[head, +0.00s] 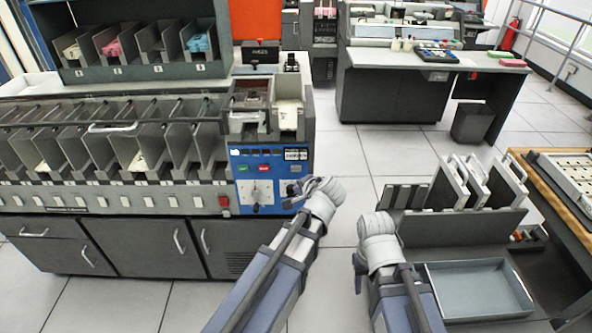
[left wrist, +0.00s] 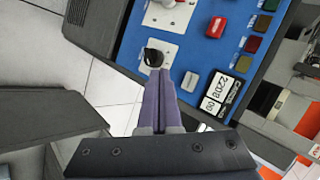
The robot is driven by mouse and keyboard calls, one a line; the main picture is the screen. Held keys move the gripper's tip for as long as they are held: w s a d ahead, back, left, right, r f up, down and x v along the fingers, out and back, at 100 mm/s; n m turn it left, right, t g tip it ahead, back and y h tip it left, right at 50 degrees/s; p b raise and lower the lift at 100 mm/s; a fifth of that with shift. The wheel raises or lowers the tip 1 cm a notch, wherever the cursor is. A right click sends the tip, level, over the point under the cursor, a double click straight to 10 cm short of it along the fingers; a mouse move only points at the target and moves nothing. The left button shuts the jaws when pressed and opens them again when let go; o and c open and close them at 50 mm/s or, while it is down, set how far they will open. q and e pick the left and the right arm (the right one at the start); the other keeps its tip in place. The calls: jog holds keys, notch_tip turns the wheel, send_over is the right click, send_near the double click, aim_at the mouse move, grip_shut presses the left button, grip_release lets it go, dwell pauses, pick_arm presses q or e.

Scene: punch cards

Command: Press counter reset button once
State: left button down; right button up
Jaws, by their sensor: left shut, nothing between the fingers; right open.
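A blue control panel (head: 242,160) is on the end of the grey card machine; it also shows in the left wrist view (left wrist: 205,45). A black-and-white digit counter (left wrist: 220,94) is on it, with a small pale grey button (left wrist: 190,81) beside it. The counter is also in the head view (head: 296,155). My left gripper (head: 293,192) is shut and empty in front of the panel's lower right. In the left wrist view its fingertips (left wrist: 159,72) appear beside a black knob (left wrist: 152,57); contact cannot be told. My right gripper (head: 357,272) is open, partly hidden by its wrist.
Red and green buttons (head: 242,170) and a dial (head: 255,193) share the panel. A grey card rack (head: 460,222) and an empty grey tray (head: 480,290) stand at right. A desk (head: 385,95) is behind. Tiled floor lies between machine and rack.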

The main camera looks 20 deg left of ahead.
pick_arm(q)
jog(key=shift+w+a, duration=0.3)
jog(key=shift+w, duration=0.7)
jog(key=shift+w+a, duration=0.25)
jog(key=shift+w, duration=0.75)
jog(key=shift+w+a, duration=0.3)
jog(key=shift+w, duration=0.7)
jog(key=shift+w+a, duration=0.1)
jog(key=shift+w, duration=0.3)
jog(key=shift+w+a, duration=0.15)
jog(key=shift+w, duration=0.3)
dwell(0.6)
jog(key=shift+s+d, duration=0.25)
jog(key=shift+s, duration=0.6)
jog(key=s, duration=0.2)
jog(key=s+d, duration=0.1)
jog(key=s, duration=0.2)
jog(key=shift+d, duration=0.2)
